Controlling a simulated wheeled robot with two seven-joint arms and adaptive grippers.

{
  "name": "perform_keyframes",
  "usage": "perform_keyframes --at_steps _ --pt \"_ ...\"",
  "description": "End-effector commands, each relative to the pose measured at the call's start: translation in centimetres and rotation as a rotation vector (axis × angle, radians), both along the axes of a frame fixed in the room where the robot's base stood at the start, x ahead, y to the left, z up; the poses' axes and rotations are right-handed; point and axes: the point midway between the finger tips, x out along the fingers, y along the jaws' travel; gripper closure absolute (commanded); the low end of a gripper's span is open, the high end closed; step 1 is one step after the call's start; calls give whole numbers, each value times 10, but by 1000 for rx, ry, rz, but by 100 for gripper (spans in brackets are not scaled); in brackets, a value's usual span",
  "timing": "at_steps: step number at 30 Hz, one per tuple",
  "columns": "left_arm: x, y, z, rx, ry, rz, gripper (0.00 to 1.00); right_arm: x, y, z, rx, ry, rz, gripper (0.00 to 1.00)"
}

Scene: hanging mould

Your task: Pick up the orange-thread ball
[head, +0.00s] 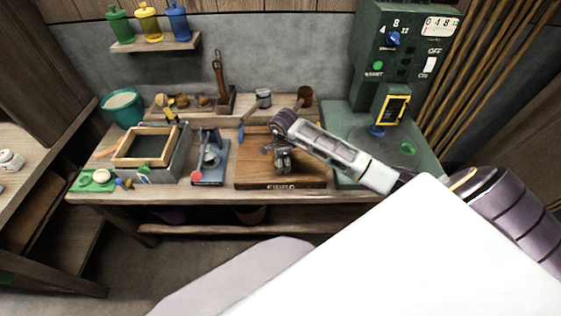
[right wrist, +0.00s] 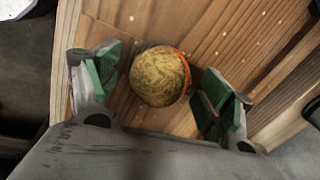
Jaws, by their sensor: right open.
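In the right wrist view a round yellow-brown ball (right wrist: 158,76) with an orange thread along its right edge sits on a wooden board (right wrist: 230,30). My right gripper (right wrist: 160,82) is open, with one green-padded finger on each side of the ball. Gaps show between the ball and both fingers, so nothing is held. In the head view my right gripper (head: 283,160) points down over the wooden board (head: 255,177) on the workbench. The ball cannot be made out there, likely hidden by the gripper. My left gripper is not in view.
Left of the board stand a small metal device on a blue base (head: 210,165) and a wooden-framed box (head: 148,145). A green machine (head: 398,60) rises at the back right. Jars and tools line the bench's back. The board's front is mostly clear.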

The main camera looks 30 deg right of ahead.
Motion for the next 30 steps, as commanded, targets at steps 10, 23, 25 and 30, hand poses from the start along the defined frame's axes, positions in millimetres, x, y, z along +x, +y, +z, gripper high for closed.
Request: perform_keyframes --at_steps 10,23,25,30 --pt "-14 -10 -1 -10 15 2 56 0 0 0 0 0 0 32" --pt "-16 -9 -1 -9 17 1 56 0 0 0 0 0 0 72" --pt "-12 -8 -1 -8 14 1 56 0 0 0 0 0 0 72" --pt "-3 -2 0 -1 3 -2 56 1 0 4 0 -2 0 72"
